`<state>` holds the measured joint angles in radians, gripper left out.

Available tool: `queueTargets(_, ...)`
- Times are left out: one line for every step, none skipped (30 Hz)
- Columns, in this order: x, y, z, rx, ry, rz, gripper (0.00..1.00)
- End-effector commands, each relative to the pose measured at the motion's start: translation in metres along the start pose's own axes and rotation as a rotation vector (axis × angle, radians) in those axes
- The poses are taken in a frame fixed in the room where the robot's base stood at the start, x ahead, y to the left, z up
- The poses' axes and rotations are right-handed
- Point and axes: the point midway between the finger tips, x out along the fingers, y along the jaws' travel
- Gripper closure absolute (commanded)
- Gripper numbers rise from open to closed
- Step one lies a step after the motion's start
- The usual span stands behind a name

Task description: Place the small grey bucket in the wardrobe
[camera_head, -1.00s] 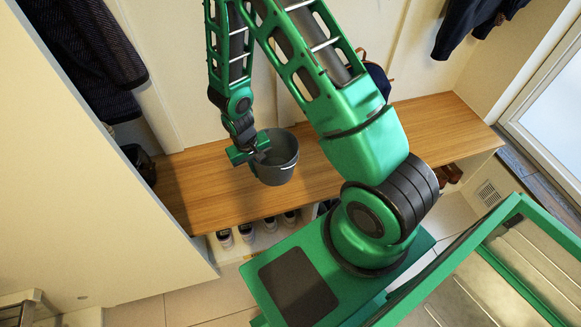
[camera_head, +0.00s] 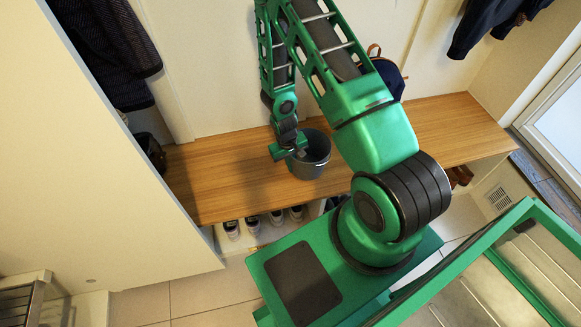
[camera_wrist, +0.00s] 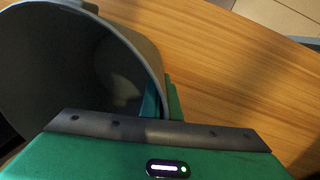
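The small grey bucket (camera_head: 311,160) is upright at the wooden bench, open side up; I cannot tell whether its base touches the bench top. My gripper (camera_head: 299,150) is at the bucket's left rim, shut on its wall. In the wrist view the bucket (camera_wrist: 50,75) fills the left side, with one green finger outside the wall and a teal part showing inside it. No part is clearly marked as the wardrobe; a tall cream panel (camera_head: 100,190) stands at the left, with dark clothes (camera_head: 105,50) hanging behind it.
The wooden bench top (camera_head: 225,175) is clear on both sides of the bucket. Several shoes (camera_head: 253,223) sit in cubbies below. A dark bag (camera_head: 388,75) stands at the back, and a dark object (camera_head: 150,150) lies at the bench's left end. A dark jacket (camera_head: 490,25) hangs upper right.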

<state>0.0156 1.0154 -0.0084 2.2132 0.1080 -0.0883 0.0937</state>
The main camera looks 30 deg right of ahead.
Motion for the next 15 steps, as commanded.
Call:
queueTargets(0.0060,-0.0006,-0.0002,0.000,0.000,0.000,1.00)
queueTargets(0.0081,-0.0009,-0.0003,0.000,0.001,0.000,1.00)
queueTargets(0.0096,-0.0011,-0.0004,0.000,0.001,0.000,1.00)
queueTargets(0.0098,-0.0011,-0.0005,0.001,0.002,0.000,1.00)
queueTargets(0.0097,-0.0011,-0.0006,0.001,0.002,0.000,1.00)
queueTargets(0.0094,-0.0011,-0.0007,0.001,0.002,0.000,1.00)
queueTargets(0.0093,-0.0010,-0.0007,0.001,0.002,0.000,1.00)
queueTargets(0.0093,-0.0010,-0.0006,0.001,0.002,0.000,1.00)
queueTargets(0.0093,-0.0010,-0.0006,0.001,0.002,0.000,1.00)
queueTargets(0.0094,-0.0010,-0.0005,0.001,0.002,0.000,1.00)
queueTargets(0.0098,-0.0010,-0.0005,0.001,0.001,0.000,1.00)
queueTargets(0.0107,-0.0011,-0.0004,0.001,0.001,0.000,1.00)
queueTargets(0.0115,-0.0012,-0.0004,0.001,0.001,0.000,1.00)
queueTargets(0.0111,-0.0012,-0.0005,0.001,0.001,0.000,0.91)
queueTargets(0.0110,-0.0012,-0.0005,0.001,0.001,0.000,0.81)
